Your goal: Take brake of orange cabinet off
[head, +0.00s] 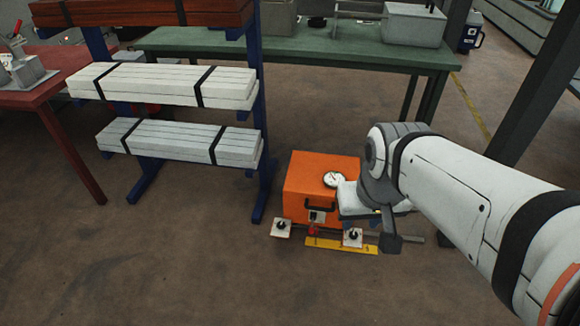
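The orange cabinet (312,172) stands on the floor in the middle of the head view. It has a round white gauge (333,180), a black handle (322,207) and a small panel on its front. A small red part (313,230) sits low in front of it on a grey bar; I cannot tell whether it is the brake. Two pale plates with black knobs, left (282,228) and right (352,237), flank it. My gripper (389,240) points down just right of the cabinet; my arm hides part of that side. Its finger opening is not clear.
A yellow strip (342,246) lies in front of the cabinet. A blue rack (258,110) with strapped white bundles stands left. A green table (300,44) is behind, a red table (58,85) far left. A dark post (530,90) rises right. The front floor is clear.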

